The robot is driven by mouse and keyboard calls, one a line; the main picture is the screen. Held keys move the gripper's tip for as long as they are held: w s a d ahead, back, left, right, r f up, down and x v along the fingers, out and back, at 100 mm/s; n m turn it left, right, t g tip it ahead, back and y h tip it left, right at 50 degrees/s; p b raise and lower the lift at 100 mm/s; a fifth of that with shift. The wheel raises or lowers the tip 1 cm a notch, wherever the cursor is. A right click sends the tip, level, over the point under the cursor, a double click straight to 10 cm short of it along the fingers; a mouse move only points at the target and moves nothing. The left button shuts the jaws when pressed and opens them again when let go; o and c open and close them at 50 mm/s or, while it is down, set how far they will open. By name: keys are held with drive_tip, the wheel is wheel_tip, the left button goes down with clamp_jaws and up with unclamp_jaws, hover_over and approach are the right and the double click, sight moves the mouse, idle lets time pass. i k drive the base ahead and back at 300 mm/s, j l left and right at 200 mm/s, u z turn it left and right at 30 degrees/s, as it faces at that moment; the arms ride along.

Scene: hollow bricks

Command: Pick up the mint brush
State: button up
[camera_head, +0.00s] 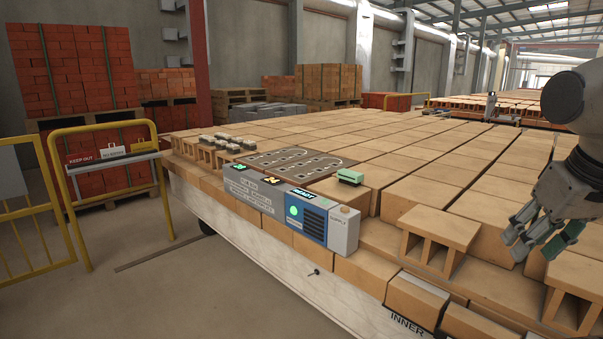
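The mint brush (350,177) is a small mint-green block with a darker band along its lower part. It rests on the tan bricks just behind the right end of the grey control box. My gripper (538,240) hangs over the bricks at the right, well apart from the brush. Its fingers are spread with nothing seen between them. The brush is in plain view.
The grey and blue control box (290,207) stands in front of the brush. A dark slotted plate (298,163) and small grey pieces (228,143) lie to its left. Hollow bricks (436,240) stand between brush and gripper, near the front edge. A yellow barrier (104,128) stands at left.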

sight(349, 177)
drive_tip(key=i+j+z, duration=0.1)
drive_tip(key=i+j, duration=0.2)
drive_tip(key=i+j+z, duration=0.15)
drive_tip(key=j, duration=0.4)
drive_tip(key=i+j+z, duration=0.1)
drive_tip(key=i+j, duration=0.2)
drive_tip(key=i+j+z, duration=0.1)
drive_tip(key=i+j, duration=0.25)
drive_tip(key=i+j+z, duration=0.1)
drive_tip(key=i+j, duration=0.15)
drive_tip(key=j, duration=0.2)
drive_tip(key=i+j+z, duration=0.1)
drive_tip(key=i+j, duration=0.2)
drive_tip(key=i+j+z, duration=0.1)
drive_tip(key=i+j, duration=0.15)
drive_tip(key=j, duration=0.3)
